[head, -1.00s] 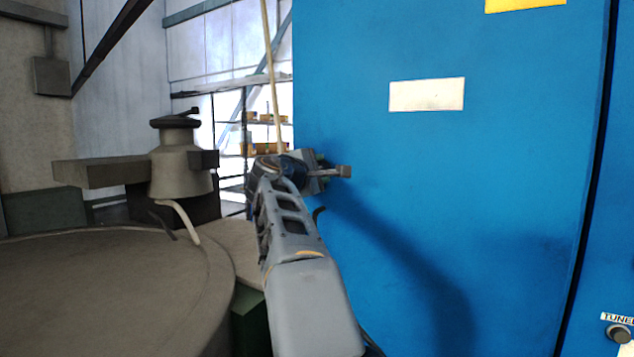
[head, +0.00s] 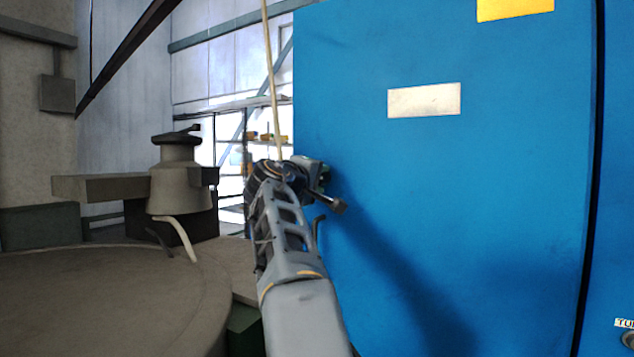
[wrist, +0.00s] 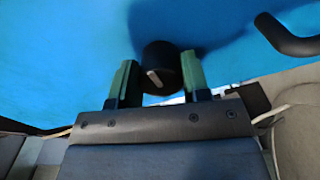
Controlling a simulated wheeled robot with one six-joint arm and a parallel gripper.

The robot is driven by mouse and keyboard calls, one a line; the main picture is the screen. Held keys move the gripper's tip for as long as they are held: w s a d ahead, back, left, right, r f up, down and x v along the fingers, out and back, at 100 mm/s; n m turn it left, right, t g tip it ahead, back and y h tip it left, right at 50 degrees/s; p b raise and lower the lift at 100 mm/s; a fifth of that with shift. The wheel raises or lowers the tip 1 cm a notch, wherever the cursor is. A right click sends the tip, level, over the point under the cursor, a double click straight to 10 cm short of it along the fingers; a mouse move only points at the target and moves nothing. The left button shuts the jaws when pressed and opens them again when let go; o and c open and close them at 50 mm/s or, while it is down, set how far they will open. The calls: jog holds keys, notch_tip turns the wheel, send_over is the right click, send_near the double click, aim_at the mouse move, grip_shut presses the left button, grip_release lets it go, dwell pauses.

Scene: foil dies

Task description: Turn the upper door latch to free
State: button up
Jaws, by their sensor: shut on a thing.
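The upper door latch shows in the head view as a dark lever (head: 337,206) near the left edge of the blue door (head: 460,190). It slants down to the right. In the wrist view the latch is a dark, rounded end (wrist: 159,62) with a pale mark on it. It sits between the two green-tipped fingers of my gripper (wrist: 158,78). In the head view my gripper (head: 318,178) is at the door's left edge and is shut on the latch. My gripper hides the latch's pivot in the head view.
A curved black handle (head: 317,228) is on the door just below the latch, and it also shows at upper right in the wrist view (wrist: 285,38). A large round grey-brown machine (head: 110,300) stands at the left. The door face to the right is clear.

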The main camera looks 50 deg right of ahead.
dwell(0.4)
jog(key=o, duration=0.9)
jog(key=shift+o, duration=0.2)
jog(key=b+v, duration=0.2)
jog(key=v, duration=1.1)
jog(key=shift+a+b, duration=0.4)
jog(key=shift+f, duration=0.1)
